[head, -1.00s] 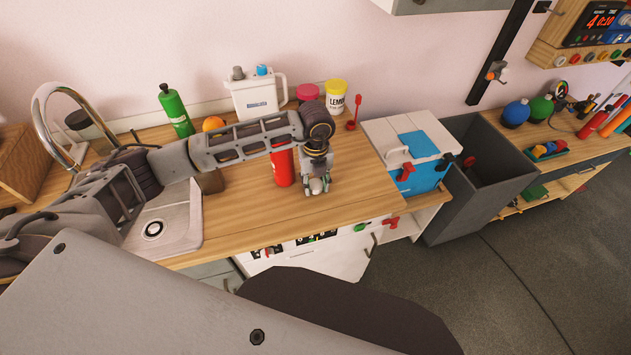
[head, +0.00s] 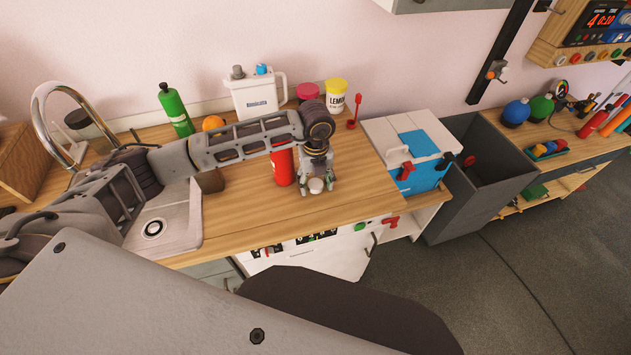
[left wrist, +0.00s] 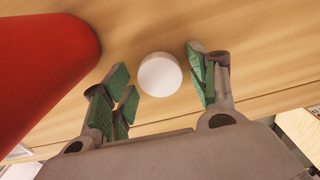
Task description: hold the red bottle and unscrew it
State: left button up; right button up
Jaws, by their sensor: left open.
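The red bottle (head: 282,168) stands upright on the wooden counter; my left arm hides its top in the head view. It also shows large at the left of the left wrist view (left wrist: 42,55). My left gripper (head: 316,190) is open, low over the counter just right of the bottle and apart from it. A small round white piece (left wrist: 160,75), perhaps a cap, lies on the counter between the spread green-padded fingers. It also shows in the head view (head: 316,185). My right gripper is not in view.
A green bottle (head: 176,110), an orange ball (head: 213,123), a white jug (head: 256,98) and a yellow-lidded tub (head: 337,98) stand along the back. A sink (head: 165,225) is at the left. A blue and white box (head: 415,160) stands right; the counter between it and my gripper is clear.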

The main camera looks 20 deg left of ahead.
pick_arm(q)
notch_tip(320, 180, up, 12)
jog(key=b, duration=0.1)
jog(key=shift+b, duration=0.4)
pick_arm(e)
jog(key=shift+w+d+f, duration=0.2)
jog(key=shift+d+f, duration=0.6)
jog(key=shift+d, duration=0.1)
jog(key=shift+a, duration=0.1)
pick_arm(q)
notch_tip(320, 180, up, 7)
jog(key=p, duration=0.7)
send_over(316, 183)
jog(key=shift+s+r+p, duration=0.15)
jog(key=shift+r+p, duration=1)
jog(key=shift+r, duration=0.05)
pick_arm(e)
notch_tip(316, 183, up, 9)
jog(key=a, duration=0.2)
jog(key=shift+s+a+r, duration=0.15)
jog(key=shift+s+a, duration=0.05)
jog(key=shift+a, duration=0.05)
